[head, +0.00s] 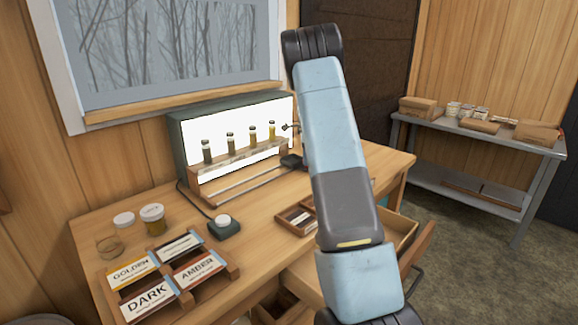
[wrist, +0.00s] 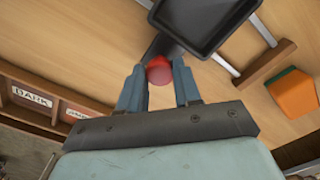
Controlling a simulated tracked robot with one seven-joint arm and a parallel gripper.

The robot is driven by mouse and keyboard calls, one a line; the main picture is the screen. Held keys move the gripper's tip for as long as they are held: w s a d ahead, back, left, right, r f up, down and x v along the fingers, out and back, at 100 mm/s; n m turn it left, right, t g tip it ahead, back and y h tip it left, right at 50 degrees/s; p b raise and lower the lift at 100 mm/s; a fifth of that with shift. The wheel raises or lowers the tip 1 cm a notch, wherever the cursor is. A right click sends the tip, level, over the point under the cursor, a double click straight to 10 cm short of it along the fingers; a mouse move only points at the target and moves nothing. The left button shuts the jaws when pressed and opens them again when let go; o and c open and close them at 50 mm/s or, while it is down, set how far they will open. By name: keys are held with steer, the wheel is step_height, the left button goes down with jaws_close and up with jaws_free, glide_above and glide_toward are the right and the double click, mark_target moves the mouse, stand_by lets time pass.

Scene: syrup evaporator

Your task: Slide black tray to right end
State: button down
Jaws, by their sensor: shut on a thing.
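The black tray (wrist: 205,22) is shallow, with a raised rim, and sits at the top of the wrist view. A red knob (wrist: 158,70) is at its near end. My gripper (wrist: 159,80) is shut on this knob, one finger on each side. In the head view the dark tray (head: 291,161) shows at the right part of the pale rails (head: 245,184), partly behind my arm. My gripper is hidden there. In the wrist view a wooden end piece (wrist: 265,62) crosses the rail ends, with a gap between it and the tray.
A light box (head: 180,130) stands behind the rails, with several sample vials on a wooden rack (head: 240,164). Label cards (head: 150,298), a dark button box (head: 224,228) and jars (head: 152,220) are at the left. An orange and green block (wrist: 293,92) lies beyond the end piece.

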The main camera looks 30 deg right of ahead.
steer(key=d, duration=0.2)
steer(key=w+d, duration=0.1)
steer(key=d, duration=0.1)
steer(key=w+d, duration=0.1)
steer(key=d, duration=0.1)
steer(key=shift+d+r, duration=0.1)
steer(key=shift+d, duration=0.1)
steer(key=shift+d, duration=0.1)
steer(key=c, duration=0.8)
jaws_free()
steer(key=shift+w, duration=0.1)
steer(key=shift+r, duration=0.35)
step_height(320, 180, up, 13)
steer(key=shift+f, duration=0.1)
